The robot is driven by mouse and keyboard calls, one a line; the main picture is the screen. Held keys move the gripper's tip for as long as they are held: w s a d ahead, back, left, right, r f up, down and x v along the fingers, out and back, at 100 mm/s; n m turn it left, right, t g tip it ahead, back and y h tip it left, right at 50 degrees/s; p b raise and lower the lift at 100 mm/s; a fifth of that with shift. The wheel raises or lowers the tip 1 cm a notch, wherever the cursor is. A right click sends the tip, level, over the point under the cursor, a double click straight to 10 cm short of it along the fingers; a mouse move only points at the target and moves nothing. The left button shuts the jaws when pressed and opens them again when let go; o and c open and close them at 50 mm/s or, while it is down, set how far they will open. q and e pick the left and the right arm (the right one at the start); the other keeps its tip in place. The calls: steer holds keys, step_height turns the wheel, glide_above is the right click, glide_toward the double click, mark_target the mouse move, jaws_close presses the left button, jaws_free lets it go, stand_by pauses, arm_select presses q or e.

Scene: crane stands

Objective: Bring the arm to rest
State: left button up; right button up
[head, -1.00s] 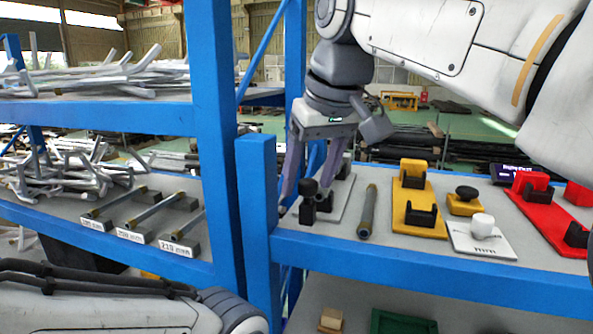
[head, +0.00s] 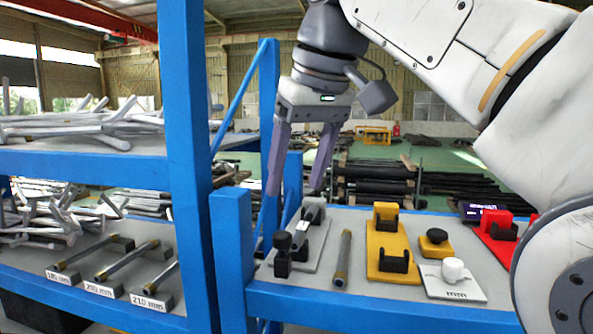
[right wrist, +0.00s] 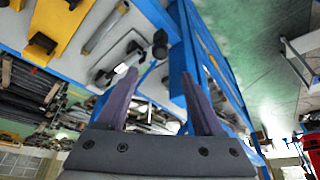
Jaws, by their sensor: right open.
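My right gripper (head: 296,190) is in the upper middle of the head view. Its two purple fingers point down, apart and empty, above the left end of the grey shelf top (head: 322,283). Below it is a grey plate with black holders (head: 283,253) and a grey rod. The right wrist view also shows the open fingers of my right gripper (right wrist: 160,90), with nothing between them, and the black-knobbed holder (right wrist: 160,45) beyond them. My left gripper is not in view.
A loose rod (head: 343,260), a yellow stand (head: 391,262), a white plate with a knob (head: 453,280) and a red stand (head: 495,240) are on the shelf. A blue post (head: 190,150) stands left of my gripper. Labelled rods (head: 127,260) lie further left.

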steer(key=shift+n+g, duration=0.3)
steer(key=shift+g, duration=0.3)
steer(key=a+f, duration=0.1)
steer(key=f, duration=0.5)
steer(key=s+a+f+b, duration=0.1)
steer(key=f, duration=0.2)
steer(key=shift+a, duration=0.3)
steer(key=s+d+f+g, duration=0.1)
steer(key=s+f, duration=0.4)
steer(key=f, duration=0.5)
steer(key=s+d+f+g+b, duration=0.1)
steer(key=s+f, duration=0.5)
steer(key=f, duration=0.4)
steer(key=s+d+f+n+h+b, duration=0.1)
steer(key=s+d+f, duration=0.1)
steer(key=s+f, duration=0.4)
step_height(320, 180, down, 5)
steer(key=shift+g, duration=0.4)
